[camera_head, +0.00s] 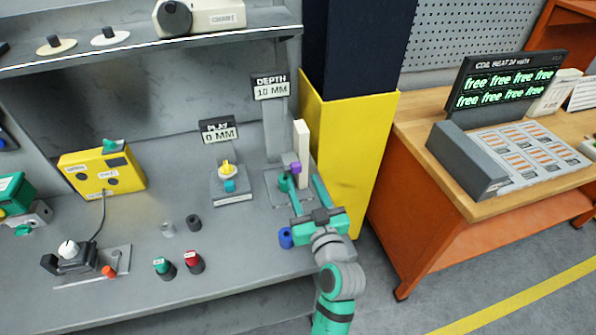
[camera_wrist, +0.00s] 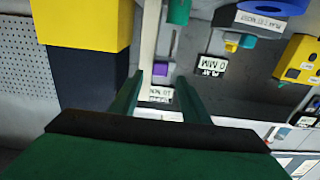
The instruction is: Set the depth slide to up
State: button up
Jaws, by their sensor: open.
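The depth slide is an upright white post (camera_head: 302,145) with a small purple block (camera_head: 296,168) on its lower part. A sign reading DEPTH 10 MM (camera_head: 271,87) stands behind it. My gripper (camera_head: 303,180) is open in front of the post, its green fingers pointing at it. In the wrist view the purple block (camera_wrist: 160,69) appears between the two fingertips (camera_wrist: 160,80), with a visible gap to each finger. The white post (camera_wrist: 149,40) runs beside it. I cannot tell how far the block is from the fingertips in depth.
A green part (camera_wrist: 178,12) is close to the post in the wrist view. The PLAY 0 MM unit (camera_head: 230,185) is further left. A yellow column (camera_head: 350,140) rises close on the right.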

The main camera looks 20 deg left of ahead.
aim_at(298, 170)
jog(key=x, duration=0.5)
jog(key=shift+w+a, duration=0.2)
jog(key=shift+w, duration=0.1)
